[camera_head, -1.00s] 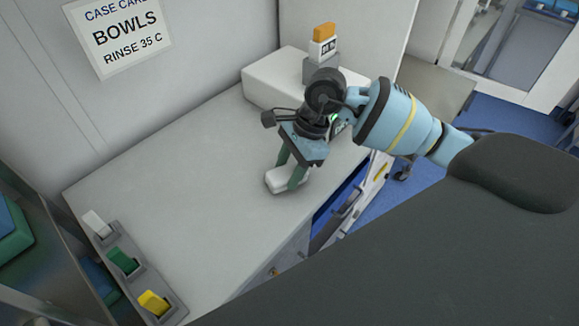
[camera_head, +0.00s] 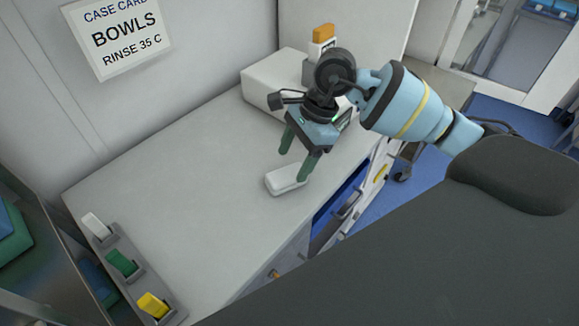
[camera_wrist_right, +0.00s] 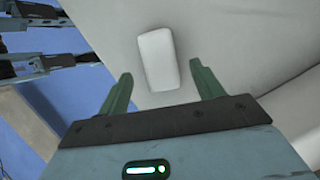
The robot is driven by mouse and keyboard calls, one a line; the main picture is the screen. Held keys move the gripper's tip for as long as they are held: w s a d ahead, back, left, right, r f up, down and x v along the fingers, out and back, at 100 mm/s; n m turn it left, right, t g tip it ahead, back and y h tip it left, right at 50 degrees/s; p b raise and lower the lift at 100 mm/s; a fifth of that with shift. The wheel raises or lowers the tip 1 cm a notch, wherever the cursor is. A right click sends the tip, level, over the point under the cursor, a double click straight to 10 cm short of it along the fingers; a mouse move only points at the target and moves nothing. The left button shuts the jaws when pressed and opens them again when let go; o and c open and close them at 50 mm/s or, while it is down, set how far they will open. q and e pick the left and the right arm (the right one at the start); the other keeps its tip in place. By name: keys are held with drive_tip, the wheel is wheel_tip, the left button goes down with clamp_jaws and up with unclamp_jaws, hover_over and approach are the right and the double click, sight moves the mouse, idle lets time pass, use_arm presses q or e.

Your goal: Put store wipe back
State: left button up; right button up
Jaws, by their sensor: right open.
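A small white rounded block (camera_head: 284,181), likely the wipe, lies flat on the grey counter (camera_head: 190,215), near its right edge. My right gripper (camera_head: 294,165) is open and empty just above it, with its green fingers spread apart. In the right wrist view the white block (camera_wrist_right: 158,60) lies just beyond the gap between the open fingertips (camera_wrist_right: 162,82), and nothing is between the fingers. My left gripper is not in view.
A white box (camera_head: 270,80) stands at the counter's back, beside a grey holder with an orange-topped white item (camera_head: 323,40). A grey rack (camera_head: 130,275) with white, green and yellow pieces sits front left. An open blue-lined drawer (camera_head: 340,195) is below the right edge. The middle counter is clear.

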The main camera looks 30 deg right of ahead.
drive_tip(key=v, duration=0.8)
drive_tip(key=shift+s+a, duration=0.1)
